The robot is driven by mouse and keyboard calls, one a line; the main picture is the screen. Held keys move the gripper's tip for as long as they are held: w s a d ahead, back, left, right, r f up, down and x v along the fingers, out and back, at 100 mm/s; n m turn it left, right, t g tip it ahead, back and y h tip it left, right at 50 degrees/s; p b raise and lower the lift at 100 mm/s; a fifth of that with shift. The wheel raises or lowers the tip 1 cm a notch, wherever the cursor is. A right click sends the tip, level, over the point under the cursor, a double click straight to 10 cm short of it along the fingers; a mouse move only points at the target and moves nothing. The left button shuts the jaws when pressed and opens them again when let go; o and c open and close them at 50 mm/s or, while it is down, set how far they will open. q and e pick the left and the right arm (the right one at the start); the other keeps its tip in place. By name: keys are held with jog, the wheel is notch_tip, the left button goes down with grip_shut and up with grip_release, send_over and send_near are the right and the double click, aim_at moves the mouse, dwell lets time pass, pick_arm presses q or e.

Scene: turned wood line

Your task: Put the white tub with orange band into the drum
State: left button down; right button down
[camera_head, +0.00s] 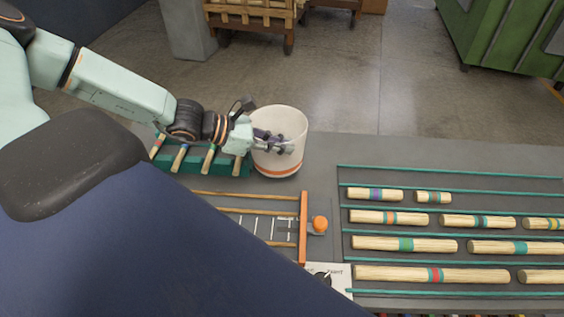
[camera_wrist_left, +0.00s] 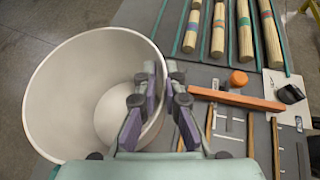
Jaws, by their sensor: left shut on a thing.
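The white tub (camera_head: 280,165) with an orange band near its base is at the far edge of the grey table in the head view. It is empty inside, as the left wrist view (camera_wrist_left: 65,95) shows. My left gripper (camera_head: 283,145) is shut on the tub's near wall at the rim, one finger inside and one outside. In the left wrist view the gripper (camera_wrist_left: 163,82) has the wall between its fingers. I cannot tell whether the tub's base touches the table. I cannot make out a drum in either view. My right gripper is not in view.
A green rack (camera_head: 228,164) with several coloured-band sticks stands just left of the tub. An orange bar (camera_head: 303,230) and an orange knob (camera_head: 320,223) are nearer. Several banded wooden rods (camera_head: 405,244) lie between green rails at right. Floor lies beyond the table.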

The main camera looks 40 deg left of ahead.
aim_at(281, 156)
pick_arm(q)
jog(key=shift+f, duration=0.25)
notch_tip(281, 156, down, 4)
jog(key=b, duration=0.3)
jog(key=shift+r, duration=0.35)
jog(key=c, duration=1.5)
grip_release()
jog(key=shift+f, duration=0.2)
jog(key=shift+o, duration=0.2)
jog(key=shift+a+r, duration=0.1)
